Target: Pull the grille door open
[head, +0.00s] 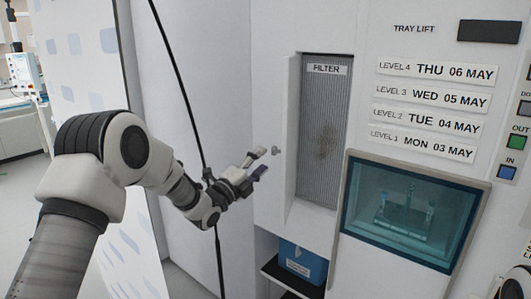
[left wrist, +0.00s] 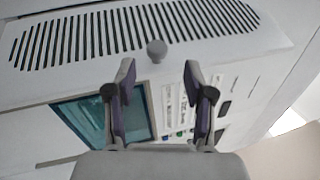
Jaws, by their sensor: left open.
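The white grille door (left wrist: 215,28) shows its slotted outer face in the left wrist view. In the head view the door (head: 292,130) is seen nearly edge-on, standing out from the cabinet at the left of the filter, so it is open. Its round grey knob (head: 277,152) sticks out to the left and also shows in the left wrist view (left wrist: 156,49). The filter panel (head: 323,130), grey with a brown stain, is exposed. My left gripper (head: 262,162) is open and empty, left of the knob and apart from it. My right gripper is not in view.
A teal window (head: 400,212) in a grey frame is right of and below the filter. Level labels (head: 430,95) and buttons (head: 516,139) are above and right of it. A blue box (head: 303,262) sits in a recess below the filter. Free room lies left of the door.

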